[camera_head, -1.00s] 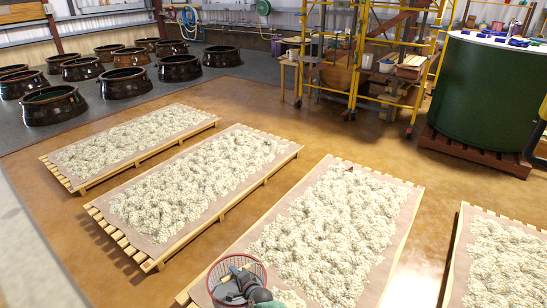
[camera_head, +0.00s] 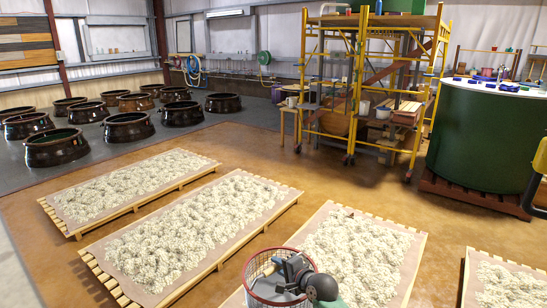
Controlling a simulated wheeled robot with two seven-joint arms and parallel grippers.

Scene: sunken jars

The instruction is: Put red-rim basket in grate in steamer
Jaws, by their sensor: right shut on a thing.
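A basket with a red rim and a pale mesh side (camera_head: 256,268) is at the bottom centre of the head view, cut off by the lower edge. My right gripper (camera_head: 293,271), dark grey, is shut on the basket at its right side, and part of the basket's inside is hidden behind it. A grey surface shows inside the basket. My left gripper is not in view. I cannot make out a grate or tell which vessel is the steamer.
Pallets of pale clumped material (camera_head: 190,232) lie across the brown floor. Several dark jars (camera_head: 128,127) stand at the back left. A yellow scaffold (camera_head: 352,100) and a large green drum (camera_head: 488,140) stand at the back right. Bare floor lies between the pallets and the scaffold.

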